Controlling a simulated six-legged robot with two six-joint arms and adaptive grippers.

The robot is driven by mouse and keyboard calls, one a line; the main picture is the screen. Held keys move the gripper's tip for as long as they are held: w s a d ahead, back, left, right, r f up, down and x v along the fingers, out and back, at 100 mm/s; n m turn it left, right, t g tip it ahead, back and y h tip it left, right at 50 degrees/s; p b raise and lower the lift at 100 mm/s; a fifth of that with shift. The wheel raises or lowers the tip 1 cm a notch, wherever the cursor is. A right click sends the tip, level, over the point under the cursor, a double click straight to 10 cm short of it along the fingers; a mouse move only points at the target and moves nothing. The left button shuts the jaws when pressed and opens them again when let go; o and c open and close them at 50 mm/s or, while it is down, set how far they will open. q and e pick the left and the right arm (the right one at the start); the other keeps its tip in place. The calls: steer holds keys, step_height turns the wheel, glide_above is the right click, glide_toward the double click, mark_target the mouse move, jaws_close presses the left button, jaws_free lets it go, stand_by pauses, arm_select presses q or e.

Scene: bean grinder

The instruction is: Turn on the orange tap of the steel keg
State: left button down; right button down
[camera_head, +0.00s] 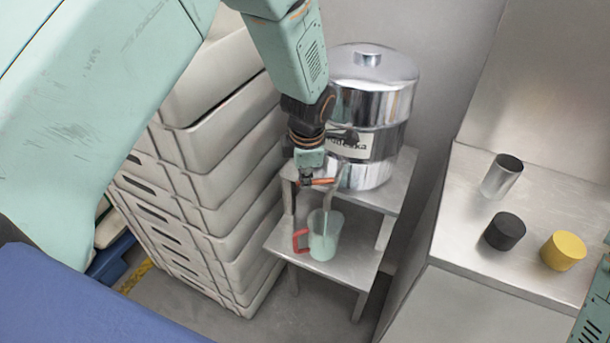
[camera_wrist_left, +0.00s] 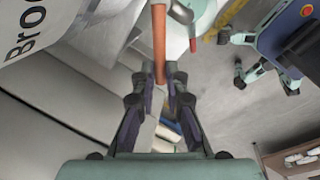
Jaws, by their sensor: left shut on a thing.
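The steel keg (camera_head: 372,105) stands on the upper shelf of a small metal stand. Its orange tap (camera_head: 322,181) is at the keg's front, partly hidden by my left gripper (camera_head: 309,184). In the left wrist view the orange tap handle (camera_wrist_left: 159,45) reaches down between the fingertips of my left gripper (camera_wrist_left: 160,78), which is shut on it. A pale green jug (camera_head: 325,241) with a red handle stands on the lower shelf below the tap. A thin pale strip runs down into the jug; I cannot tell whether it is liquid. My right gripper is out of view.
Stacked pale crates (camera_head: 225,150) stand close to the left of the stand. A steel counter (camera_head: 465,235) on the right holds a steel cup (camera_head: 502,176), a black cylinder (camera_head: 505,231) and a yellow one (camera_head: 563,250). A wall is behind the keg.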

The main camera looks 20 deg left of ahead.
arm_select(q)
steer(key=c, duration=1.4)
jaws_free()
steer(key=shift+a+f, duration=0.1)
steer(key=shift+o, duration=0.2)
step_height(320, 180, up, 12)
steer(key=s+d, duration=0.1)
steer(key=s, duration=0.1)
steer(key=shift+d, duration=0.15)
